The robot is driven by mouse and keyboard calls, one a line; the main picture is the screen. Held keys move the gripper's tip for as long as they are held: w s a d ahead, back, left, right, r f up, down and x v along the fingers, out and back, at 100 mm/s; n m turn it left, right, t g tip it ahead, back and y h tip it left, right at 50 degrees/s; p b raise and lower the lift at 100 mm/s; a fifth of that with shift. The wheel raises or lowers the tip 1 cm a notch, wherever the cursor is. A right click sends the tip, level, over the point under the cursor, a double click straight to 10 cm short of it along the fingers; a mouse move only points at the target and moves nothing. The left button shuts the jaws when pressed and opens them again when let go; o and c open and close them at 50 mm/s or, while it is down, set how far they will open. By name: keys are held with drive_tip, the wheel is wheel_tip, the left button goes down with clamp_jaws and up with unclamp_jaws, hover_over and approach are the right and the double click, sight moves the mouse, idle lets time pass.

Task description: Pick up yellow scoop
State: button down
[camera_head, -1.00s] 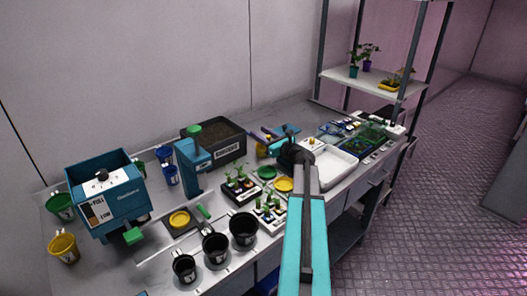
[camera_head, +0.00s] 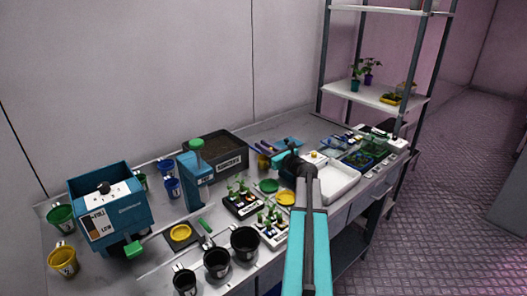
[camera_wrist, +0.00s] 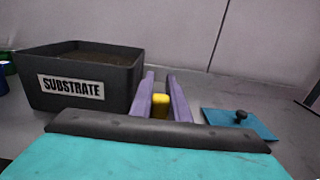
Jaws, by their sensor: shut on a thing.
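In the wrist view, a yellow piece of the scoop (camera_wrist: 160,105) sits between my gripper's two purple fingers (camera_wrist: 162,92), which are closed on it. The rest of the scoop is hidden in that view. In the head view, my gripper (camera_head: 261,149) is over the back of the bench, just right of the black substrate box. The yellow scoop (camera_head: 263,162) shows small below the fingers, partly covered by my arm. I cannot tell whether it touches the bench.
The black substrate box (camera_wrist: 88,59) stands close left of the fingers. A teal plate with a black knob (camera_wrist: 240,124) lies to the right. Seedling trays (camera_head: 243,201), a white tray (camera_head: 337,183) and black pots (camera_head: 245,243) crowd the front. A wall stands behind.

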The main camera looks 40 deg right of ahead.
wheel_tip(320, 180, up, 10)
drive_tip(key=b, duration=0.1)
drive_tip(key=shift+f, duration=0.25)
drive_tip(key=shift+s+f, duration=0.1)
idle(1.0)
